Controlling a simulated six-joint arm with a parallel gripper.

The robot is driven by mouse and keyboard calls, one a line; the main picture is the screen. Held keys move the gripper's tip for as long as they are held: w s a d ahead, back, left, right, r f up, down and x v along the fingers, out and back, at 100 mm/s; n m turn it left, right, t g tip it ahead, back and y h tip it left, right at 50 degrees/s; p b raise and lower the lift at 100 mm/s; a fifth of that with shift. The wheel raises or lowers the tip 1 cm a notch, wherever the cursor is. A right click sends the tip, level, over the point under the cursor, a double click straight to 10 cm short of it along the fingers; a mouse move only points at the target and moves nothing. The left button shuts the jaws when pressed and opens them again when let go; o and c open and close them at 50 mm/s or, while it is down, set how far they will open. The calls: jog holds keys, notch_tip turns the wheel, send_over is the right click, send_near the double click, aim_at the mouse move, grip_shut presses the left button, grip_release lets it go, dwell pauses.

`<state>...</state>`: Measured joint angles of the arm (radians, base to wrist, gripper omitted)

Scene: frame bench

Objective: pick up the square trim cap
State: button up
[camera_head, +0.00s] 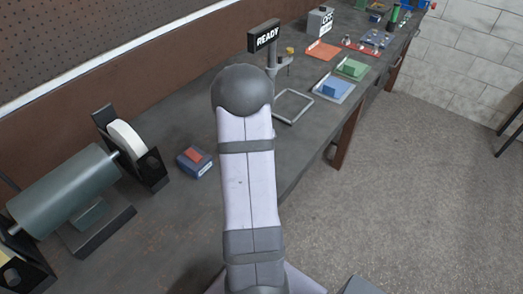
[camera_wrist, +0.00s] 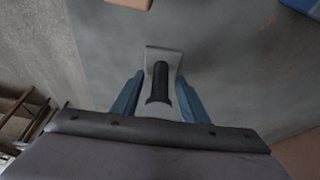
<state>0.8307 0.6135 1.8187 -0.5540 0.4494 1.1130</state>
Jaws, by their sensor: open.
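I cannot tell for certain which piece is the square trim cap. Small block-like pieces lie on the coloured trays: a blue piece (camera_head: 331,87) on the blue tray (camera_head: 345,95) and a green piece (camera_head: 352,67) on the green tray (camera_head: 364,73). In the wrist view my gripper (camera_wrist: 159,78) shows two blue fingers standing apart. A pale grey plate-like part (camera_wrist: 163,52) and a dark rod-like part (camera_wrist: 160,83) show between them; I cannot tell what they belong to. No grasped piece is clear. In the head view my arm hides the gripper.
A square metal frame (camera_head: 293,106) lies on the bench (camera_head: 130,236), near a READY sign (camera_head: 264,36). An orange tray (camera_head: 322,50) lies farther back. A grinder-like machine (camera_head: 64,197) and a blue box with a red top (camera_head: 196,161) stand left.

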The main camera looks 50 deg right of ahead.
jog(key=c, duration=1)
jog(key=shift+r, duration=0.1)
